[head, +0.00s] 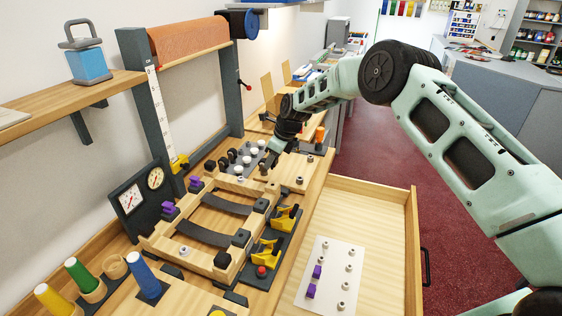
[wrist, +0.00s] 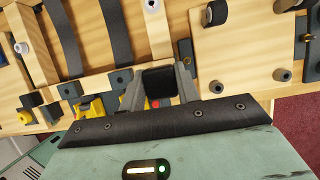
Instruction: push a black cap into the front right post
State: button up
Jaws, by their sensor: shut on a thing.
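My gripper (head: 267,166) is beyond the far end of the wooden frame with dark straps (head: 150,240). In the wrist view, my gripper (wrist: 161,88) is shut on a black cap (wrist: 160,80), held between its two fingers. The cap hides what lies straight below it. I cannot tell which post is the front right one.
Yellow clamps (head: 287,219) and a red knob (head: 261,271) sit along the frame's right side. An open drawer (head: 376,215) holds a white plate (head: 330,290) with pegs and purple blocks. Gauges (head: 130,199) stand at the left, with coloured cones (head: 82,275) in front.

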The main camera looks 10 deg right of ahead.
jog(key=b, duration=0.3)
send_over(269, 184)
jog(key=d, duration=0.1)
jog(key=shift+s+f, duration=0.2)
jog(key=shift+f, duration=1.3)
jog(key=shift+s+f, duration=0.15)
jog(key=shift+f, duration=1.35)
jog(key=shift+d+f+b, duration=0.1)
jog(key=shift+f+b, duration=0.2)
jog(key=shift+b, duration=0.15)
jog(key=shift+f, duration=0.25)
jog(key=shift+f+b, duration=0.7)
jog(key=shift+b, duration=0.1)
jog(key=o, duration=0.9)
jog(key=shift+c, duration=0.2)
jog(key=shift+o, duration=0.9)
jog(key=shift+f, duration=0.1)
jog(key=shift+s, duration=0.1)
